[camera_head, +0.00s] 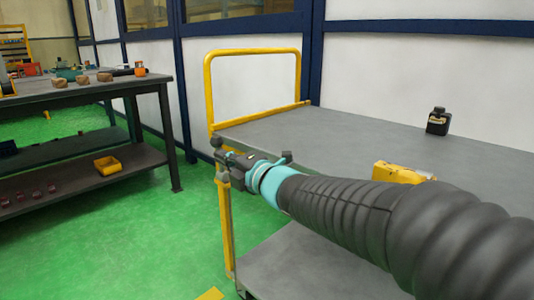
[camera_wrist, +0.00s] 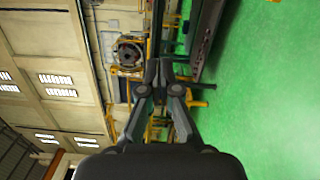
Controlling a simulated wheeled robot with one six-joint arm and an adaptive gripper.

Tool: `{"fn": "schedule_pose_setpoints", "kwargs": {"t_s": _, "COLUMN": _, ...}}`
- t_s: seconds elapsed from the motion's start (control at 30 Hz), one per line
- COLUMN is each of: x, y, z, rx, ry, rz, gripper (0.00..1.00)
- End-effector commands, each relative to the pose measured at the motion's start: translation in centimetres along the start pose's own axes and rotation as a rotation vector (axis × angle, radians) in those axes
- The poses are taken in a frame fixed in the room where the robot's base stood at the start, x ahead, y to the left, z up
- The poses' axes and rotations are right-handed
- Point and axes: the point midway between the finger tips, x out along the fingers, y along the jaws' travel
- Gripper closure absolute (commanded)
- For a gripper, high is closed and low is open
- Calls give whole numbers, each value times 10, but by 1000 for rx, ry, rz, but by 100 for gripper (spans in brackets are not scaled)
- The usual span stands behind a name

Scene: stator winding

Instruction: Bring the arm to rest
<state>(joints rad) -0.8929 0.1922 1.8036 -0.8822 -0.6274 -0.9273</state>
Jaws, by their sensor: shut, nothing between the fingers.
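My arm, in a ribbed black sleeve with a teal band, reaches from the lower right of the head view over the grey cart (camera_head: 310,130). My gripper (camera_head: 222,160) is near the cart's left edge, by its yellow handle frame (camera_head: 209,90); its fingers are too small to judge there. In the wrist view, the fingers of my gripper (camera_wrist: 163,66) come together at the tips, with nothing held. That view is turned on its side and looks across the hall.
A black bottle (camera_head: 438,122) and a yellow object (camera_head: 400,173), partly hidden by my arm, are on the cart top. A dark workbench (camera_head: 150,82) with several small items stands at the left, a yellow bin (camera_head: 108,165) on its lower shelf. Green floor (camera_head: 170,235) between is clear.

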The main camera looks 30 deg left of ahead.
Motion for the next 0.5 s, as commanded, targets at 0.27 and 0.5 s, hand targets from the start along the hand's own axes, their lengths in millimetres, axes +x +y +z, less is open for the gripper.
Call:
{"fn": "schedule_pose_setpoints", "kwargs": {"t_s": 0.27, "x": 0, "y": -1, "z": 1, "rx": 30, "ry": -4, "rz": -6, "gripper": 100}}
{"fn": "schedule_pose_setpoints", "kwargs": {"t_s": 0.5, "x": -19, "y": -76, "z": 39, "rx": 380, "ry": -255, "rz": -231, "gripper": 100}}
